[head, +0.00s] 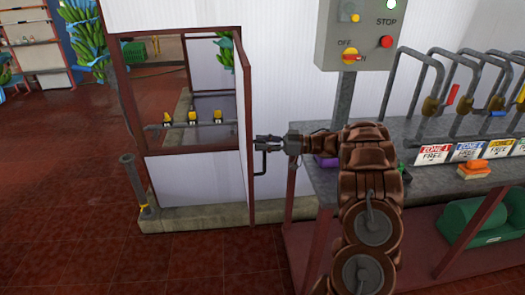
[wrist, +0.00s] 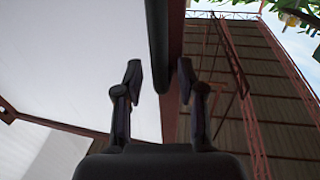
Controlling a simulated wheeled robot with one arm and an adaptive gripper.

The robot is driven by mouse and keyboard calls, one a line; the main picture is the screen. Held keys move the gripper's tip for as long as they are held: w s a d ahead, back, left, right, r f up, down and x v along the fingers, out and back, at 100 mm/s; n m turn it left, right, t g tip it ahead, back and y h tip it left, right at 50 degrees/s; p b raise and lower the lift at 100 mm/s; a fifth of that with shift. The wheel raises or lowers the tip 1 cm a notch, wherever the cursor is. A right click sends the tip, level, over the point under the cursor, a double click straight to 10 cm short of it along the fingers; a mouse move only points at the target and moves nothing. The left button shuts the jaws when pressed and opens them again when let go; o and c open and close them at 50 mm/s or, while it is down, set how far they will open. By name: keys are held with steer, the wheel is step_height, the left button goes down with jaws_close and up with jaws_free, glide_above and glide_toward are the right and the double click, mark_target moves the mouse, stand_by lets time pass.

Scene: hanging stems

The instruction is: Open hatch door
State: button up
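The hatch door (head: 247,140) is a narrow red-brown frame seen nearly edge-on, standing out from the right side of the hatch opening (head: 195,95). A dark bar handle (head: 264,161) sits on its right face. My gripper (head: 258,143) comes in from the right, level with the handle's top and very close to it. In the wrist view the two fingers (wrist: 160,78) stand apart. The dark handle bar (wrist: 157,40) runs down from the top toward the gap between them. I cannot tell whether either finger touches it.
A grey control box (head: 368,35) with stop button stands behind my arm. A workbench (head: 345,178) with hanging pipes and zone signs (head: 434,153) is at right. A short grey post (head: 136,180) stands on the concrete curb (head: 185,220). Red tiled floor is clear at left.

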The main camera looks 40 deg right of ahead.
mark_target(248, 124)
step_height(248, 124, up, 7)
steer(key=shift+f, duration=0.2)
stand_by(0.6)
